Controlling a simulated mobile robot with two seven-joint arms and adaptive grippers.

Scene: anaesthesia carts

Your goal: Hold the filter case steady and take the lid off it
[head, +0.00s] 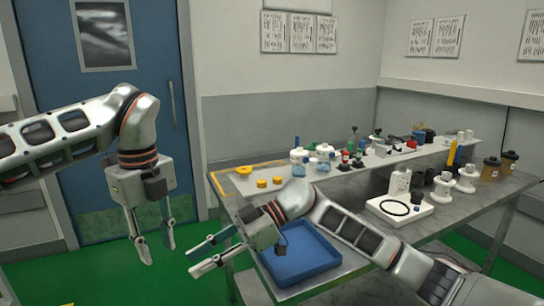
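I cannot tell for sure which object is the filter case. Two brown lidded jars (490,176) at the right end of the bench are possible candidates, and their dark lids look seated. My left gripper (159,254) hangs in front of the blue door, pointing down, with its fingers apart and nothing between them. My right gripper (191,265) is left of the blue tray, pointing left, with its fingers apart and empty. Both grippers are off the bench's left edge and far from the jars.
A metal bench (345,186) carries bottles, yellow rings, white fittings and a white tray (416,218) with a black ring. A blue tray (303,262) sits at the front left, partly behind my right arm, and looks empty. Green floor (185,268) is free at left.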

